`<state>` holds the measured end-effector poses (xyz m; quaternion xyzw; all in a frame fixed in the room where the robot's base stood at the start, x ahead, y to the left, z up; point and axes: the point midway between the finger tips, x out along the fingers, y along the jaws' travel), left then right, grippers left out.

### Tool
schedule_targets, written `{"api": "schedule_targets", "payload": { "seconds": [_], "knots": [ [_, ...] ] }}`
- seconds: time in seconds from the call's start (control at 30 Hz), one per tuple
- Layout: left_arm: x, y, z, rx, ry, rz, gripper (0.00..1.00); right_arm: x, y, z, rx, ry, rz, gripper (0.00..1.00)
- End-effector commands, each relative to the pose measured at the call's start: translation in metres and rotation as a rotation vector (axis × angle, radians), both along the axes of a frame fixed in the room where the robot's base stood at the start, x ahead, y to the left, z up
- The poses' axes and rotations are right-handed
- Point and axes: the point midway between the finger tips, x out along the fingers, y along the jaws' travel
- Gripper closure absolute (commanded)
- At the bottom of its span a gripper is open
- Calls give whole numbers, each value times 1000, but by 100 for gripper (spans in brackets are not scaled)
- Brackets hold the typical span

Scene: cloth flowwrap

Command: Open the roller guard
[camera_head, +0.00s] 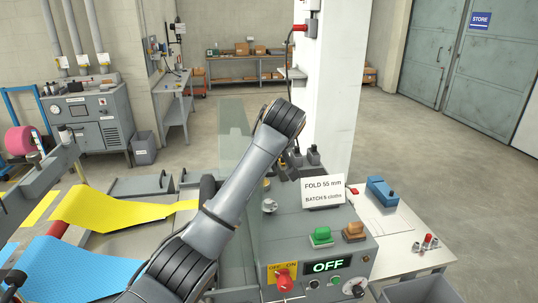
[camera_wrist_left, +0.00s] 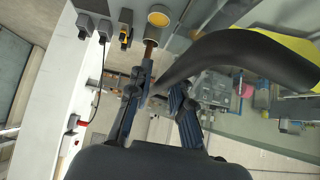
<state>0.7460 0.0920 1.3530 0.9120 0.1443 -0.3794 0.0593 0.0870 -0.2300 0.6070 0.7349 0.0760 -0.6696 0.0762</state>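The roller guard appears to be the clear greenish panel (camera_head: 234,132) standing behind my left arm in the head view. A green tint at the right of the left wrist view (camera_wrist_left: 262,128) may be the same panel. My right gripper is in neither view.
Yellow cloth (camera_head: 110,207) and blue cloth (camera_head: 80,268) lie on the left. A blue item (camera_head: 382,191) sits on the right table.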

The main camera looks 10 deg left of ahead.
Motion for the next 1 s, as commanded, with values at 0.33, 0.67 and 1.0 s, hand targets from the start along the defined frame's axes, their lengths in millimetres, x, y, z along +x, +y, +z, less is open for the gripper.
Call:
{"api": "schedule_targets", "payload": {
  "seconds": [0.33, 0.67, 1.0],
  "knots": [
    [-19, -7, 23, -2, -6, -1, 80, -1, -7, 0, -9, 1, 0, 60],
    [-65, -22, 70, -2, -4, -1, 80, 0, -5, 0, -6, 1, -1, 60],
    [-80, -26, 85, 0, 1, 0, 80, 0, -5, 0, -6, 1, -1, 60]
  ]
}}
